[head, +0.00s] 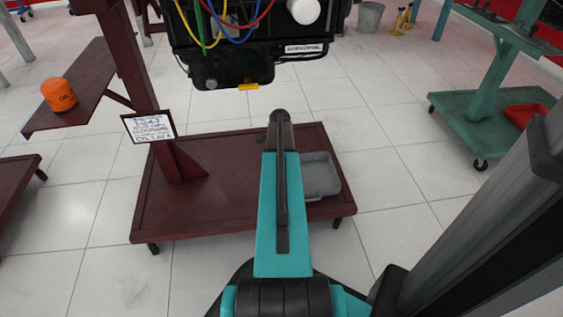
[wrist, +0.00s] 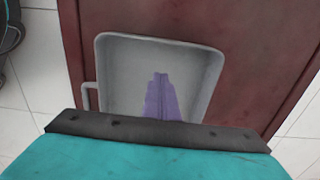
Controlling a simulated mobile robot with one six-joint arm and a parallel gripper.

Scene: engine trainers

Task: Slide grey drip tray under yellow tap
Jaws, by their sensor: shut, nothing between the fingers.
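The grey drip tray (head: 321,176) lies on the dark red base of the engine stand, just right of my arm, which hides its left part. In the wrist view the tray (wrist: 125,60) is open and looks empty, with a handle (wrist: 87,98) at its left side. My gripper (wrist: 161,76) shows as purple fingers, shut and empty, in front of the tray's inside; I cannot tell whether it touches the tray. In the head view my gripper is hidden by my arm. The yellow tap (head: 248,86) is under the black engine, left of and farther back than the tray.
The black engine (head: 255,45) hangs above the stand base (head: 225,210). The red post (head: 140,80) and a sign (head: 149,127) stand at left. An orange filter (head: 59,95) sits on a side shelf. A green cart (head: 480,110) is at right.

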